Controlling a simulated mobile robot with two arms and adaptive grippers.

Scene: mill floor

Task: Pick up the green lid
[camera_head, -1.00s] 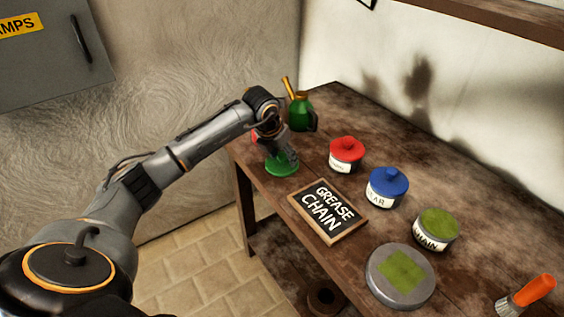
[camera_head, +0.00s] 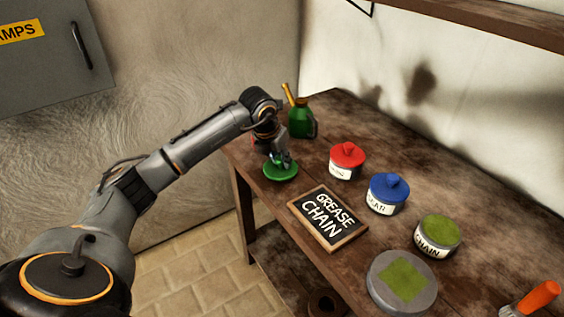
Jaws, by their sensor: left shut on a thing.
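The green lid (camera_head: 281,173) is a round disc near the left edge of the wooden workbench. My left gripper (camera_head: 281,158) comes down on it from above and is shut on its middle. Whether the lid touches the bench or hangs just above it, I cannot tell. My right gripper does not show.
A green oil can (camera_head: 300,118) stands close behind my gripper. A tin with a red lid (camera_head: 347,158), one with a blue lid (camera_head: 389,190) and an open tin of green grease (camera_head: 438,234) line the bench. A "GREASE CHAIN" sign (camera_head: 327,218) lies in front, near a grey disc (camera_head: 402,282).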

